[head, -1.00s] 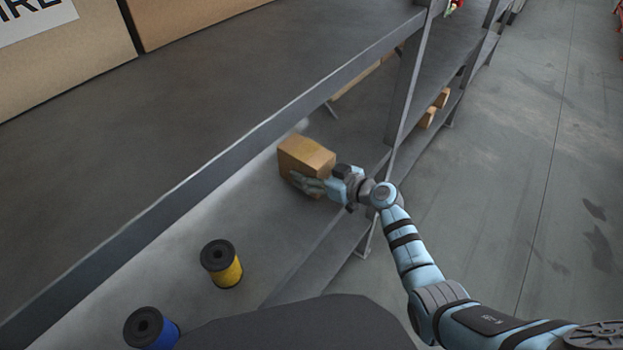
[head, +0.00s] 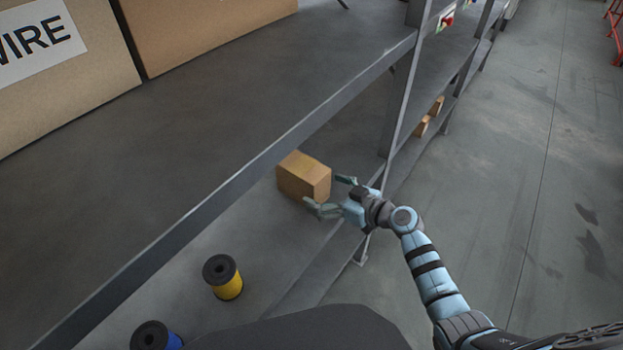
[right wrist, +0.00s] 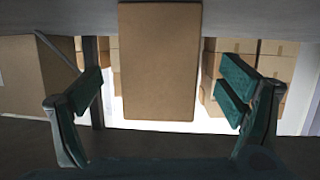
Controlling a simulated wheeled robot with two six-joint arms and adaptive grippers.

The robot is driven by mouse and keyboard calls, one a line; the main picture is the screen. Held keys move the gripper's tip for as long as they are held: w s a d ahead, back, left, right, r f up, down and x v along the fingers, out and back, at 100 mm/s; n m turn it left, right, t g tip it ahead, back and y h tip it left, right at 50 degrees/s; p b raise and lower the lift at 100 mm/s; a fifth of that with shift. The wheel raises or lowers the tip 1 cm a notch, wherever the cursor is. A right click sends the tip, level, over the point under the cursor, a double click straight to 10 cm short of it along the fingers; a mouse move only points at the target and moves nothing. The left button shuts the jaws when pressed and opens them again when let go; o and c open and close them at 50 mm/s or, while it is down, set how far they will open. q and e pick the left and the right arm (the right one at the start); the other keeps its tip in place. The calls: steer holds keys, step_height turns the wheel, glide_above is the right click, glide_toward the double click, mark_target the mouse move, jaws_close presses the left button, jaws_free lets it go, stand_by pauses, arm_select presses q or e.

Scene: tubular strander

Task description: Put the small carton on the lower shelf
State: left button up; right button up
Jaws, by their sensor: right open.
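The small carton (head: 303,177) is a plain brown box standing on the lower shelf (head: 262,222), close under the front beam of the upper shelf. My right gripper (head: 331,196) is open just to the right of the carton, its fingers apart and not closed on it. In the right wrist view the carton (right wrist: 158,62) stands ahead, between the two spread fingers (right wrist: 160,95), with gaps on both sides. My left gripper is not in view.
A yellow spool (head: 222,277) and a blue spool (head: 155,337) stand on the lower shelf nearer me. The upper shelf (head: 215,110) overhangs, carrying large cartons (head: 200,30). A grey post (head: 402,105) rises right of the carton. Open floor (head: 530,210) lies to the right.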

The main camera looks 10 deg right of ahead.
arm_select(q)
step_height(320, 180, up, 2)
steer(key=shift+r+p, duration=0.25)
steer(key=shift+p, duration=0.5)
arm_select(e)
steer(key=v, duration=0.6)
steer(key=shift+w, duration=0.1)
steer(key=s+d+f+m+g+h, duration=0.25)
steer(key=s+d+f+h, duration=0.25)
steer(key=s+f, duration=0.7)
steer(key=s+d+f+m+g+h, duration=0.1)
steer(key=s+d+f+m+h, duration=0.3)
steer(key=s+f, duration=0.9)
steer(key=s+a+f+g, duration=0.1)
steer(key=s+f+g, duration=0.4)
steer(key=s, duration=0.5)
steer(key=s+a+f+g, duration=0.2)
steer(key=s+f+g, duration=0.1)
steer(key=s+f, duration=0.6)
arm_select(q)
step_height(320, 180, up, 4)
steer(key=p, duration=0.4)
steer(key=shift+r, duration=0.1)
arm_select(e)
steer(key=shift+t, duration=0.25)
steer(key=r, duration=0.3)
steer(key=s+r, duration=0.1)
steer(key=r, duration=0.1)
steer(key=shift+d+r, duration=0.25)
steer(key=shift+r, duration=0.1)
